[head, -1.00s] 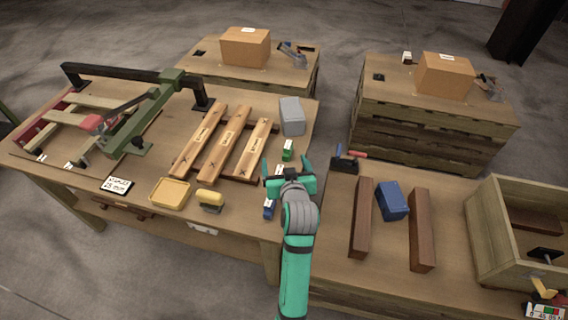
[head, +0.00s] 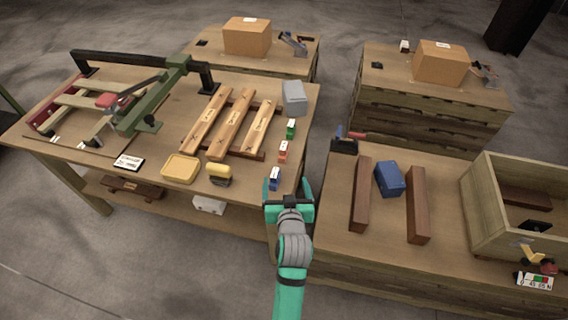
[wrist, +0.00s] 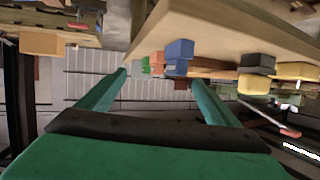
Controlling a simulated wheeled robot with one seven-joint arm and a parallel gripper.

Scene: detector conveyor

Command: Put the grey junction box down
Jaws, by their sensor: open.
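The grey junction box (head: 294,97) rests at the right back corner of the left workbench (head: 247,177), beyond the small coloured blocks. Nothing is holding it. My gripper (head: 288,190) is open and empty in the gap between the two benches, near the right front corner of the left one and well short of the box. In the wrist view the open fingers (wrist: 158,80) have nothing between them in their grasp.
Blue (head: 275,178), orange (head: 283,152) and green (head: 291,128) blocks line the left bench's right edge. Wooden planks (head: 231,126) lie beside them. The right bench holds a blue box (head: 390,178) between brown bars and an open crate (head: 490,208).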

